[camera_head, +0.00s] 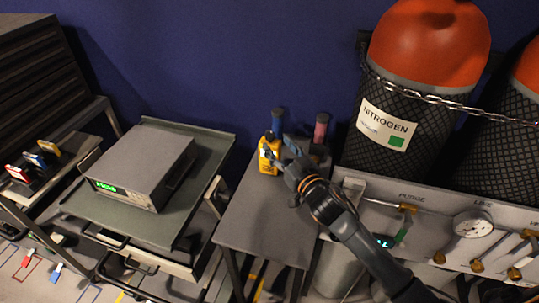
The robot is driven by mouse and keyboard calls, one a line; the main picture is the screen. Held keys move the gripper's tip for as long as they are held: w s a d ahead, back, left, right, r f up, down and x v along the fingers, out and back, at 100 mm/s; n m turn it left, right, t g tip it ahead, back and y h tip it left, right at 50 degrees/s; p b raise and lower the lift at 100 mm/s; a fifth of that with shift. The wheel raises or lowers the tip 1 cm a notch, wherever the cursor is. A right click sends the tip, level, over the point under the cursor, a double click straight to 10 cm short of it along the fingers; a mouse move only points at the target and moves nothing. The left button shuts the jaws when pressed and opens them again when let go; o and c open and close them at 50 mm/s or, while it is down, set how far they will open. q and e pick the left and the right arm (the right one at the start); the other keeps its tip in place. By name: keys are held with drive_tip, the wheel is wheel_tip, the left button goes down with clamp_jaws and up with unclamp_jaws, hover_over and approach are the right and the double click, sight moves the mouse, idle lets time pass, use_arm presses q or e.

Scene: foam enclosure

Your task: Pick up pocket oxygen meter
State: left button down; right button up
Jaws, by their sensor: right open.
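A yellow handheld meter (268,159), which looks like the pocket oxygen meter, stands near the back of a small grey table. My right gripper (281,150) reaches in from the lower right and is open, with its fingertips at the meter's right side. The gripper hides part of the meter's right edge, and I cannot tell whether a finger touches it. My left gripper is not in view.
A blue-topped cylinder (277,121) and a red one (321,128) stand behind the gripper. The grey tabletop (262,223) is bare in front. A nitrogen cylinder (405,110) and valve panel (455,225) are right; a cart with a grey instrument (145,165) is left.

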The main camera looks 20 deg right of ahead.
sight(272, 137)
drive_tip(key=w, duration=0.5)
drive_tip(key=shift+w+a+f+p, duration=0.1)
drive_tip(key=shift+w+a+p, duration=0.2)
drive_tip(key=shift+p, duration=0.05)
drive_tip(key=shift+w+f, duration=0.1)
drive_tip(key=shift+w, duration=0.2)
drive_tip(key=shift+w+a, duration=0.1)
drive_tip(key=c, duration=0.9)
clamp_jaws()
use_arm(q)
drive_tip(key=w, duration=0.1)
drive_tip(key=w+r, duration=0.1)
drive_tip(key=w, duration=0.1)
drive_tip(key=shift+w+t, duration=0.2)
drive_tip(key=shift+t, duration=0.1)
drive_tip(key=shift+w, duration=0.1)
